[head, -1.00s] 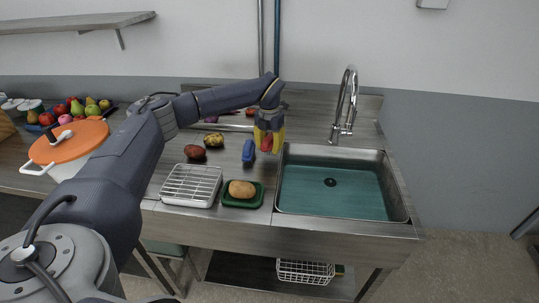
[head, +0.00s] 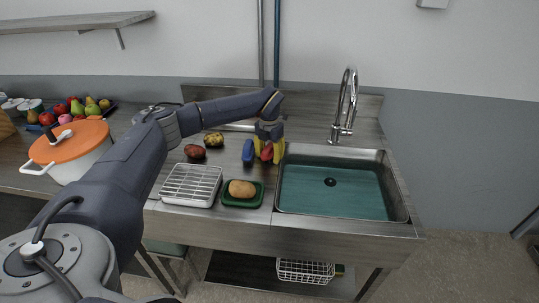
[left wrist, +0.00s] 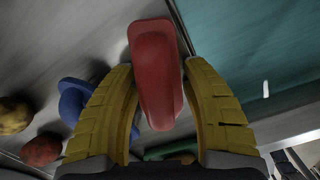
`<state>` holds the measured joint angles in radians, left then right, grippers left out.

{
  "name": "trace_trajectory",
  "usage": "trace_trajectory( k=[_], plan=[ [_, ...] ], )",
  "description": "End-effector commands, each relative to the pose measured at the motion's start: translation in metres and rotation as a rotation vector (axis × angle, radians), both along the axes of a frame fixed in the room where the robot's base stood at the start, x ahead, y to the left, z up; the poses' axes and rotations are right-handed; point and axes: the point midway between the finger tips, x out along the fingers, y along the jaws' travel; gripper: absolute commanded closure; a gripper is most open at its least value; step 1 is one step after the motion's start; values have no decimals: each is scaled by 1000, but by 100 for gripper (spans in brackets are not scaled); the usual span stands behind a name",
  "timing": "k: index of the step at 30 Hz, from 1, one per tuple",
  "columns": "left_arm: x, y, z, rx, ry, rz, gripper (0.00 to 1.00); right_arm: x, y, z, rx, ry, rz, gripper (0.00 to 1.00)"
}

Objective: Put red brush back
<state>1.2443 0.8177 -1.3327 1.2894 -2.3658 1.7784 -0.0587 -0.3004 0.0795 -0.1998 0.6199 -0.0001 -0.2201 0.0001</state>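The red brush (head: 266,152) is on the steel counter just left of the sink, beside a blue brush (head: 248,151). My left gripper (head: 268,150) is over it, pointing down, with its yellow fingers spread on either side of the brush. In the left wrist view the red brush (left wrist: 156,75) lies between the two fingers (left wrist: 160,85), which look open with narrow gaps beside it. The blue brush (left wrist: 75,100) is left of the left finger there. The fingers hide part of the red brush in the head view. My right gripper is not in view.
The sink (head: 335,185) with a tall faucet (head: 345,105) is to the right. A green tray (head: 229,201) with a potato (head: 242,189) and a wire rack (head: 191,185) are in front. Two potatoes (head: 195,152) (head: 214,140) lie left. An orange-lidded pot (head: 68,142) stands far left.

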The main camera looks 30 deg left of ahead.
Motion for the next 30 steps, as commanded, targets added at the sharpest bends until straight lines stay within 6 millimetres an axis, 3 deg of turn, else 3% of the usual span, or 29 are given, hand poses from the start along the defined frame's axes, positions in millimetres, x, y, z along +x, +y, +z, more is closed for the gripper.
trace_trajectory(
  k=[8,21,30],
  plan=[
    [1,0,9,0,-3,-1,54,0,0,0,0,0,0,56],
    [-2,-1,82,0,-4,0,54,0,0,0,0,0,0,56],
    [-4,-2,116,0,-2,-1,54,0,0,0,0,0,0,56]
  ],
)
